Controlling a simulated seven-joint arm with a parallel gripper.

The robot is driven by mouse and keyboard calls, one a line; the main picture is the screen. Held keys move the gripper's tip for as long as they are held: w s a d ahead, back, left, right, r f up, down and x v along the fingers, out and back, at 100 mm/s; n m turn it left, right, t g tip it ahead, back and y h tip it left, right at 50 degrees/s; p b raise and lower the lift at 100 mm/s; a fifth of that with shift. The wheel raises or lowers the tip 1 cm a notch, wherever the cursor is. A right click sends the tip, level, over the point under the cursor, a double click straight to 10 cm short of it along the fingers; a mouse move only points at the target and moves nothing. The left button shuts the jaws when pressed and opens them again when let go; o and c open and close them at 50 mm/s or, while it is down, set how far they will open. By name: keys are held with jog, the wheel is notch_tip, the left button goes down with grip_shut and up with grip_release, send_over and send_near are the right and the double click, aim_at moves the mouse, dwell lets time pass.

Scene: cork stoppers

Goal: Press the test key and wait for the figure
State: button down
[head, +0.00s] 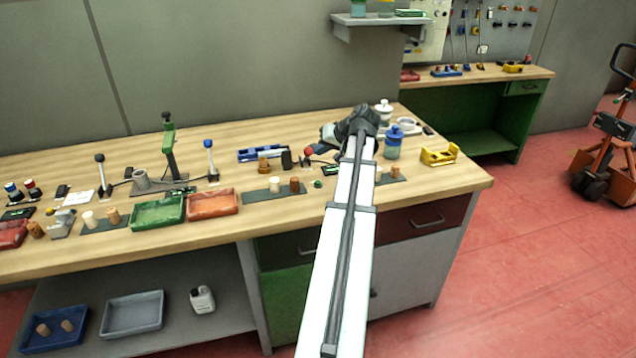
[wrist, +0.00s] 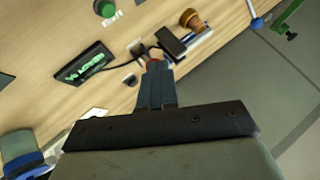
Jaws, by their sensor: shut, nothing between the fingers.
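My gripper (wrist: 154,68) is shut and empty in the wrist view, its tips beside or over a small red-topped part (wrist: 153,55); I cannot tell whether they touch. In the head view my gripper (head: 320,145) is low over the bench, close to a red knob (head: 308,151). A black display (wrist: 85,65) with green characters lies left of the fingers in the wrist view; the characters are too blurred to read. A small dark button (wrist: 130,80) sits between display and fingers. I cannot tell which part is the test key.
A black block (wrist: 173,41) and a cork stopper (wrist: 191,18) stand beyond the fingertips. A blue-knobbed lever (head: 209,144), green tray (head: 158,226) and orange tray (head: 212,214) are to the left. A blue-lidded jar (head: 392,149) and yellow holder (head: 439,164) are to the right.

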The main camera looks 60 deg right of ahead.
aim_at(321, 182)
jog(key=shift+f, duration=4.25)
jog(key=shift+f, duration=0.2)
jog(key=shift+f, duration=0.25)
jog(key=shift+f, duration=0.4)
jog(key=shift+r, duration=0.85)
jog(key=shift+r, duration=2.5)
